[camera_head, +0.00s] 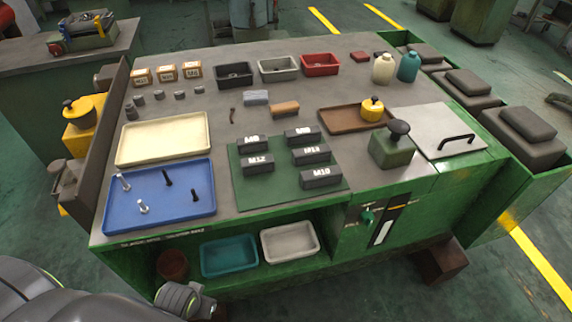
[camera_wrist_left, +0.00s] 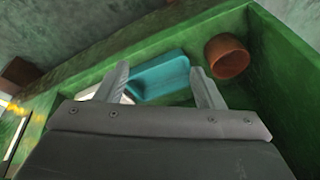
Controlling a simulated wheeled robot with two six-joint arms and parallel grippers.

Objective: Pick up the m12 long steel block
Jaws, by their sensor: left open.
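The dark steel block marked M12 (camera_head: 257,166) sits on the green mat (camera_head: 240,195) on the workbench, at the mat's left side. Other dark blocks share the mat: one marked M10 (camera_head: 321,180) and several with labels that are hard to read. I cannot tell which are long or short versions. My left gripper (camera_wrist_left: 162,88) is open and empty in the left wrist view, facing the lower shelf, away from the M12 block. In the head view only part of my left arm shows at the bottom left. My right gripper is not in view.
A blue tray (camera_head: 150,212) with several bolts and a cream tray (camera_head: 135,148) lie left of the mat. A green box with a dark knob (camera_head: 391,152) stands to the right. The shelf below holds a teal tray (camera_wrist_left: 162,75) and a brown pot (camera_wrist_left: 228,57).

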